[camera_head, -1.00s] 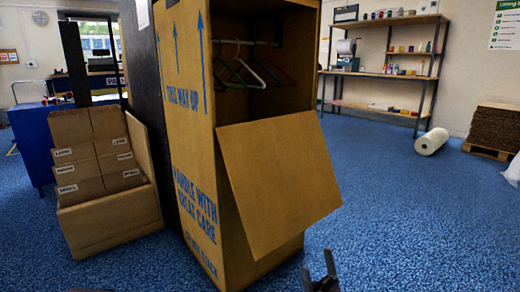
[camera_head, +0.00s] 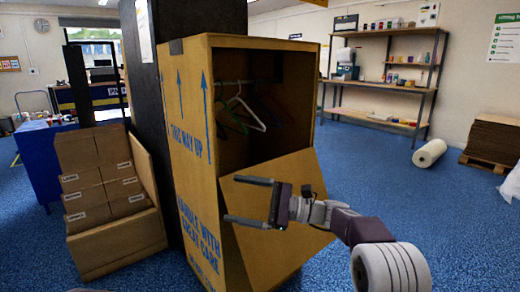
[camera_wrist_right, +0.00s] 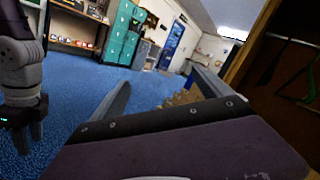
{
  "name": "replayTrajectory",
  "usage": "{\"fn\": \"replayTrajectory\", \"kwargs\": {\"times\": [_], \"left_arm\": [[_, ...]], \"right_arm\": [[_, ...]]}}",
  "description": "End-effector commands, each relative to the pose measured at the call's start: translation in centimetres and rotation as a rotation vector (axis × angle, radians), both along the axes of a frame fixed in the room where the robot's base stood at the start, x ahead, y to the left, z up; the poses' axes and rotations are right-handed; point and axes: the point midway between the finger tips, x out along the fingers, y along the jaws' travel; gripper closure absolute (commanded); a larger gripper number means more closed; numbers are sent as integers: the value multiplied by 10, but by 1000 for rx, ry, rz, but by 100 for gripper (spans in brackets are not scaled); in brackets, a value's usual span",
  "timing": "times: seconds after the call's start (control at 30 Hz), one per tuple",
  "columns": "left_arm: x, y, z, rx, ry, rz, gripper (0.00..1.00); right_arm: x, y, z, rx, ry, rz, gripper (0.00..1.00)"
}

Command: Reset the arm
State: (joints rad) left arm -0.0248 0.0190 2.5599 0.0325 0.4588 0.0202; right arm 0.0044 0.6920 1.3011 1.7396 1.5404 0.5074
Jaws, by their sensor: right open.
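My right gripper (camera_head: 230,199) is open and empty, pointing left in front of the hanging front flap (camera_head: 300,172) of the tall wardrobe carton (camera_head: 190,130). Whether it touches the flap cannot be told. In the right wrist view, the open fingers (camera_wrist_right: 160,95) show nothing between them. An arm at the left of that view, probably my left, has its gripper (camera_wrist_right: 28,138) pointing down; its jaw state is unclear. Only a dark scrap that may be the left arm shows at the bottom edge of the head view.
Inside the carton, hangers (camera_head: 248,110) hang on a rail (camera_head: 235,82). A file-box rack (camera_head: 120,240) stands left of it. Shelves (camera_head: 385,115), a white roll (camera_head: 430,152) and a cardboard stack (camera_head: 492,138) are at the back right. Blue floor on the right is clear.

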Motion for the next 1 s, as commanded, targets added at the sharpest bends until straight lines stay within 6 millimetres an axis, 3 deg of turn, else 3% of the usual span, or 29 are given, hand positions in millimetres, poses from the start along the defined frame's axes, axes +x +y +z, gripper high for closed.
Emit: {"fn": "replayTrajectory", "kwargs": {"times": [0.03, 0.13, 0.2, 0.3, 0.5, 0.63, 0.67, 0.7, 0.73, 0.8, 1.0], "left_arm": [[0, 0, 24, 0, 0, 0, 64], [0, 0, 40, 0, 0, 0, 64], [0, 0, 46, 0, 0, 0, 64], [0, 0, 50, 0, 0, 0, 64], [0, 0, 48, 0, 0, 0, 64], [0, 0, 48, 0, 0, 0, 64], [0, 0, 48, 0, 0, 0, 64], [0, 0, 48, 0, 0, 0, 64], [0, 0, 60, 0, 1, 0, 64], [0, 0, 93, 0, 1, 0, 64], [0, 0, 162, 0, 0, 0, 64]], "right_arm": [[-29, 5, 1, -173, 3, -2, 11], [-94, -12, -61, -577, -24, 22, 11], [-137, -41, -106, -818, -71, 64, 11], [-186, -87, -157, -1088, -158, 150, 11], [-252, -169, -229, -1439, -355, 389, 11], [-278, -214, -263, -1587, -549, 608, 11], [-274, -223, -266, -1618, -627, 649, 11], [-253, -230, -264, -1662, -760, 665, 11], [-248, -229, -251, -1663, -802, 668, 11], [-250, -229, -219, -1660, -787, 666, 11], [-249, -229, -150, -1660, -782, 664, 11]]}}
